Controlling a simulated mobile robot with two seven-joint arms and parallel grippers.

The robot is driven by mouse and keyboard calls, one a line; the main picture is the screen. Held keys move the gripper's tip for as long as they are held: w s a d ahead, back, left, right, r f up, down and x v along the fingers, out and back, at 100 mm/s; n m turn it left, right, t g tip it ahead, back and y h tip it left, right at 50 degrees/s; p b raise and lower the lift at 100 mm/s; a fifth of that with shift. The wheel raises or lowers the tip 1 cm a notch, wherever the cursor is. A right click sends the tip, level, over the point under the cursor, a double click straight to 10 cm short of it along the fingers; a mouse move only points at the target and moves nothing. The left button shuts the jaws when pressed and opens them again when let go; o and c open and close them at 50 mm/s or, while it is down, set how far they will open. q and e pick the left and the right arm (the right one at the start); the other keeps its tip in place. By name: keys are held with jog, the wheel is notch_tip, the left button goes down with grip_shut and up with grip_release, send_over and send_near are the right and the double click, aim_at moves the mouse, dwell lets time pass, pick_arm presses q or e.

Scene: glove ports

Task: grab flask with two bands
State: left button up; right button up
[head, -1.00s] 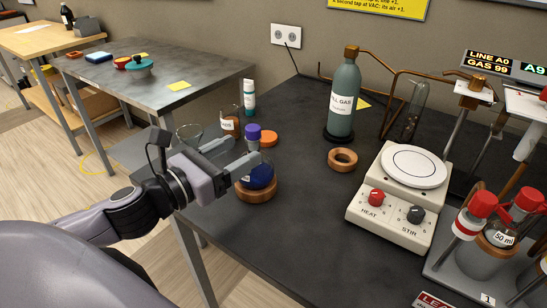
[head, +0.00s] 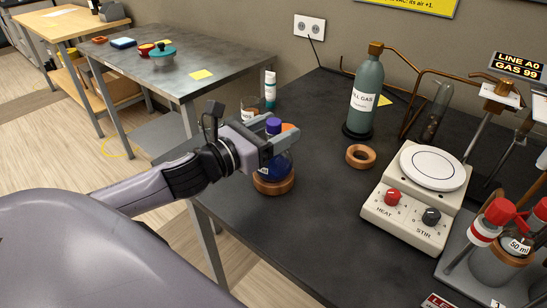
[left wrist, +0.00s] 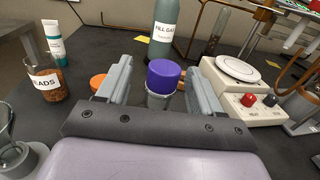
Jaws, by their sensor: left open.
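A round flask with dark blue contents (head: 275,172) and a purple stopper (head: 273,126) sits upright in a cork ring (head: 273,188) near the bench's left edge. My left gripper (head: 284,129) is open, with its fingers at the height of the flask's neck and stopper. I cannot tell whether either finger touches the neck. The fingers hide much of the neck, and no bands can be made out. My right gripper is not in view.
A bead beaker (left wrist: 47,84), a white tube (left wrist: 54,43) and an orange ring (left wrist: 98,81) stand behind and left. An empty cork ring (head: 360,156), gas bottle (head: 364,95) and hotplate (head: 415,205) are to the right. Red-capped flasks (head: 503,250) stand at far right.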

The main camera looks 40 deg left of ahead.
pick_arm(q)
jog(key=shift+w+d, duration=0.2)
jog(key=shift+w, duration=0.5)
jog(key=shift+c, duration=0.3)
grip_shut()
jog(key=shift+r, duration=0.2)
